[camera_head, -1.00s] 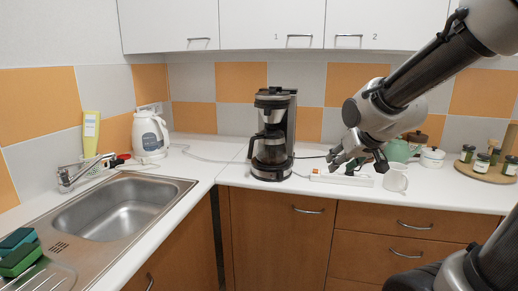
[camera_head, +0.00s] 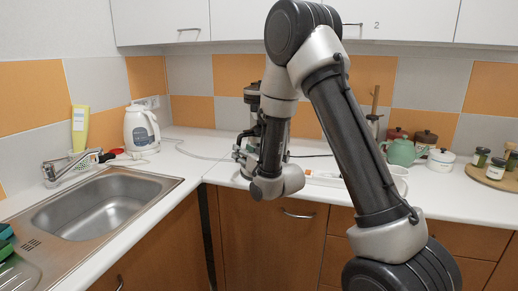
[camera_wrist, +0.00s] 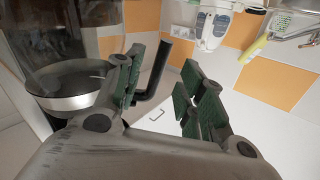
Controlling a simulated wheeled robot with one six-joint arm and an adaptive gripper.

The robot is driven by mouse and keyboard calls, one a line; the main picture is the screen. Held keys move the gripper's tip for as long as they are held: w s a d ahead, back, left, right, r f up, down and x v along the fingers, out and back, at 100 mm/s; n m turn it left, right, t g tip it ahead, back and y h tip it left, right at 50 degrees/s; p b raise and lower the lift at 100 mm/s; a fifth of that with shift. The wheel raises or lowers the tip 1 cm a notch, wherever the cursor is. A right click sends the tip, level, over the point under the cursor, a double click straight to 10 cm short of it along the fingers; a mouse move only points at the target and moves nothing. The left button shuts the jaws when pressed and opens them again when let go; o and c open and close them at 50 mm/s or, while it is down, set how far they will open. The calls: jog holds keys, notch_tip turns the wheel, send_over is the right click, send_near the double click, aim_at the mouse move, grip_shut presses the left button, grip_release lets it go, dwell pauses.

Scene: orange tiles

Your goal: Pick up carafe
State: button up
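The carafe (camera_wrist: 70,75) fills the left of the wrist view, dark glass with a steel band, in the coffee maker. Its black handle (camera_wrist: 172,66) shows between the two finger pads of my gripper (camera_wrist: 164,84). The fingers are open, with visible gaps to the handle; I cannot tell how far along its length they reach. In the head view my gripper (camera_head: 243,155) is at the left front of the coffee maker (camera_head: 251,97). My arm hides most of the coffee maker and the carafe there.
A white kettle (camera_head: 141,130) stands to the left, beside the sink (camera_head: 105,205). To the right are a power strip (camera_head: 325,179), a white mug (camera_head: 398,180), a green teapot (camera_head: 402,152), a white pot (camera_head: 440,160) and a round tray with jars (camera_head: 490,178).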

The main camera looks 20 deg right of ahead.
jog(key=x, duration=0.4)
jog(key=shift+w+r, duration=0.2)
jog(key=shift+w, duration=0.15)
jog(key=shift+c, duration=0.4)
grip_shut()
jog(key=shift+r, duration=0.1)
